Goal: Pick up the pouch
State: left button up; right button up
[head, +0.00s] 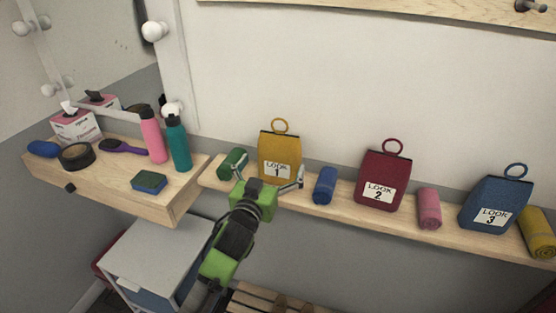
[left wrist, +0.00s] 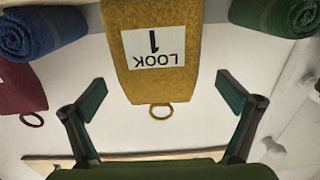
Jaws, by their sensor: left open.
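Three pouches with rings on top stand on the narrow wooden shelf: the mustard LOOK 1 pouch (head: 279,150), the maroon LOOK 2 pouch (head: 380,177) and the blue LOOK 3 pouch (head: 494,203). My left gripper (head: 269,177) is open in front of the LOOK 1 pouch, low in the head view. In the left wrist view the mustard pouch (left wrist: 155,25) appears upside down, its ring (left wrist: 161,111) lying between the two spread fingers (left wrist: 160,98). Neither finger visibly touches it. My right gripper is not in view.
A green roll (head: 232,163) and a blue roll (head: 325,186) flank the LOOK 1 pouch. A dressing table (head: 120,180) at left carries bottles, a sponge and tissues.

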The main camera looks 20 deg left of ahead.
aim_at(277, 157)
pick_arm(q)
jog(key=w, duration=0.1)
jog(key=w+p, duration=0.1)
jog(key=w, duration=0.2)
jog(key=shift+w+d+f, duration=0.25)
jog(key=shift+w, duration=0.1)
jog(key=shift+c, duration=0.4)
jog(key=c, duration=1)
jog(key=shift+c, duration=0.2)
jog(key=shift+r, duration=0.1)
jog(key=shift+r, duration=0.55)
jog(key=s+a+r+b, duration=0.2)
jog(key=s+a+r, duration=0.1)
jog(key=s+r, duration=0.8)
jog(key=s, duration=0.2)
jog(key=shift+s+a+r+b, duration=0.25)
jog(key=shift+s+r+b, duration=0.1)
jog(key=shift+b, duration=0.05)
